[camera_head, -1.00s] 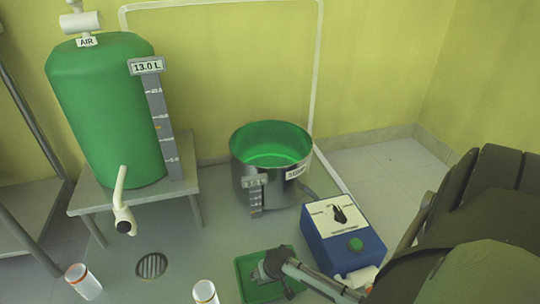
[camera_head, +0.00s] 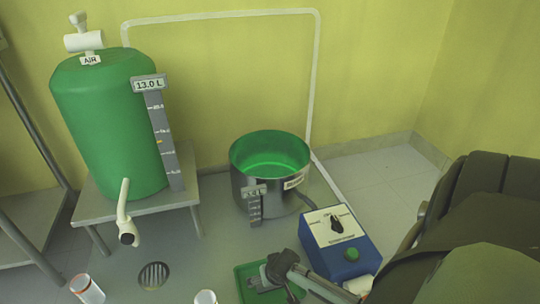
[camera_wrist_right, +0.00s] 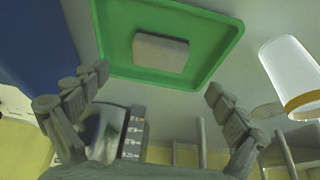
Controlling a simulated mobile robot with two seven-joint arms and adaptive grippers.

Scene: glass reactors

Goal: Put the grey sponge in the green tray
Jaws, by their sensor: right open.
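The green tray (camera_wrist_right: 111,38) fills the top middle of the wrist view, and it shows at the bottom of the head view (camera_head: 243,289). The grey sponge (camera_wrist_right: 160,52) lies inside the tray, near its middle, with the tray's green floor around it. My right gripper (camera_wrist_right: 156,82) is open and empty, its fingers spread to either side, apart from the sponge. In the head view my right gripper (camera_head: 272,275) is over the tray and hides part of it. My left gripper is not in view.
A blue control box (camera_head: 352,260) stands right of the tray. White containers (camera_head: 88,290) (camera_head: 205,297) stand to its left; one shows in the wrist view (camera_wrist_right: 290,75). A steel pot (camera_head: 270,190) and a green tank (camera_head: 110,130) on a stand are behind. A drain (camera_head: 153,276) is in the floor.

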